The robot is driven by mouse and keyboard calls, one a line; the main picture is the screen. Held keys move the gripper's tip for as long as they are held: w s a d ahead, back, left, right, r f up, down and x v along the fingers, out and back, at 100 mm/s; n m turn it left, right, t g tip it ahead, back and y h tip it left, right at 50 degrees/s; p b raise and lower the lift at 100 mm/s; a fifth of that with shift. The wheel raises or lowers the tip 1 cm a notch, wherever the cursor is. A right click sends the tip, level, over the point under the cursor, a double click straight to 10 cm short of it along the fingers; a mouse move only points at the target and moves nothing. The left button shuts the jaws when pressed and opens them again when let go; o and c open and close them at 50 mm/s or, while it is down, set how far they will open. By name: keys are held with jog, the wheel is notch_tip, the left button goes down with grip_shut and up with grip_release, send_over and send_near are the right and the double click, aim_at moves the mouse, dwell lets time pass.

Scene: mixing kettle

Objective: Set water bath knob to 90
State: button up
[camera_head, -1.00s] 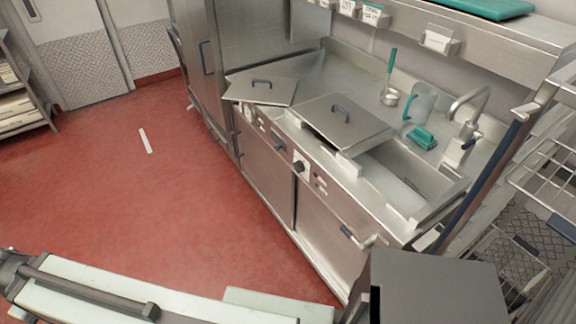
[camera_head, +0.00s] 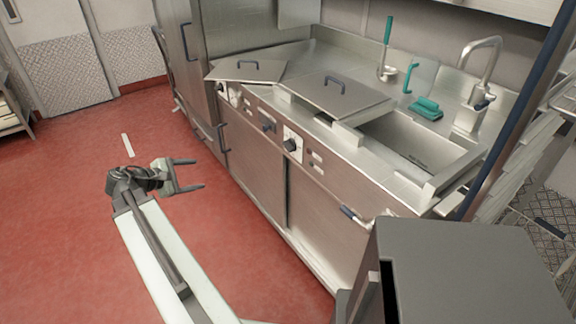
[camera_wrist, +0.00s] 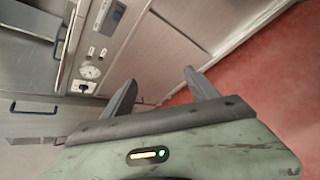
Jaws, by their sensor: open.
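A dark knob on a white plate (camera_head: 291,144) sits on the steel counter's front panel. A second dark control (camera_head: 267,125) is left of it, and further small controls (camera_head: 224,93) are at the panel's left end. I cannot read their labels or settings. In the wrist view, a white round dial (camera_wrist: 89,72) and a dark knob (camera_wrist: 82,87) show at the left. My gripper (camera_head: 197,173) is open and empty over the red floor, left of the panel and apart from it. Its two fingers (camera_wrist: 160,75) also show in the wrist view.
Two steel lids (camera_head: 334,95) (camera_head: 246,70) cover basins on the counter, and an open sink (camera_head: 420,150) is right. A door handle (camera_head: 352,215) projects below the panel. Red floor (camera_head: 75,200) is clear at left.

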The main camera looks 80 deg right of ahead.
jog(key=s+d+f+n+g+h+b, duration=0.1)
jog(key=s+d+g+b, duration=0.1)
jog(key=s+d+b, duration=0.3)
jog(key=s+d+f+g, duration=0.1)
jog(key=s+d+g, duration=0.15)
jog(key=s, duration=0.55)
jog(key=n+g+b, duration=0.2)
jog(key=g+b, duration=0.1)
send_near(286, 147)
jog(key=x, duration=0.2)
jog(key=shift+h, duration=0.3)
jog(key=shift+x, duration=3.75)
jog(key=shift+f, duration=0.15)
